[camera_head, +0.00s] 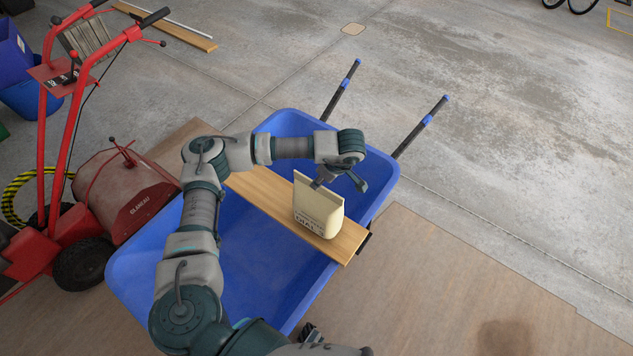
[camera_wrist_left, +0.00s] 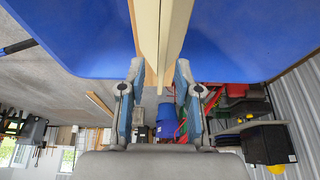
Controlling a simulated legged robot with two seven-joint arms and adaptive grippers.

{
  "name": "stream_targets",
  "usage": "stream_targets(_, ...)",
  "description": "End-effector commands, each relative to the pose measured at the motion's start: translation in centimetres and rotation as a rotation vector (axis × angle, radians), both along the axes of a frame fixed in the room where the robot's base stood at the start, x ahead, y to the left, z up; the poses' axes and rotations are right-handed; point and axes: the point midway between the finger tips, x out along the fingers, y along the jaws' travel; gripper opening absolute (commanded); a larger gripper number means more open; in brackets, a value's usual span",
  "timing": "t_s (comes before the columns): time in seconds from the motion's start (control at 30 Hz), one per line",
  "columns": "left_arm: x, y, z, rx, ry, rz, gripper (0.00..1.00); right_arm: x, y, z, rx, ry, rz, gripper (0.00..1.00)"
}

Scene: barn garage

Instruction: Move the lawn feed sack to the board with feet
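The cream lawn feed sack (camera_head: 318,210) stands upright near the right end of a wooden board (camera_head: 268,194). The board lies across the blue wheelbarrow tub, with a dark piece under its right end. I cannot tell whether the sack's full weight is on the board. My left gripper (camera_head: 343,180) is at the sack's top edge, fingers pointing down. In the left wrist view, the two fingers (camera_wrist_left: 158,85) are spread apart, with the sack (camera_wrist_left: 165,30) seen edge-on between and beyond their tips. Whether a finger touches it is unclear. My right gripper is not in view.
The blue wheelbarrow (camera_head: 240,270) surrounds the board, its two handles pointing away to the upper right. A red machine (camera_head: 125,195) with a roller stands close on the left. Blue bins (camera_head: 15,60) are at the far left.

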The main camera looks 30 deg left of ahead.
Motion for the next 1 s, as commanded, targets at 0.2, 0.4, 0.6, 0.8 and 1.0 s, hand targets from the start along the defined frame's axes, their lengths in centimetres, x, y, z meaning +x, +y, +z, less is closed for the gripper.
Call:
stream_targets(0.2, 0.0, -1.9, 4.7, -0.002, -0.003, -0.003, 0.33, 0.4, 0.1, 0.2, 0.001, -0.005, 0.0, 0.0)
stream_targets(0.4, -0.1, -2.9, 7.4, 0.0, -0.002, -0.001, 0.33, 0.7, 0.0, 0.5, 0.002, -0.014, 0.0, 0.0)
stream_targets(0.6, -0.2, -3.2, 8.0, -0.001, 0.0, -0.001, 0.33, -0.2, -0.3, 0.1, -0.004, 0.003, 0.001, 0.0)
stream_targets(0.8, -0.2, -3.2, 8.0, -0.001, 0.0, -0.001, 0.33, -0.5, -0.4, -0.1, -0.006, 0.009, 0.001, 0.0)
stream_targets(1.0, -0.2, -3.2, 8.0, -0.001, 0.0, -0.001, 0.33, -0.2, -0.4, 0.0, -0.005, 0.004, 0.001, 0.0)
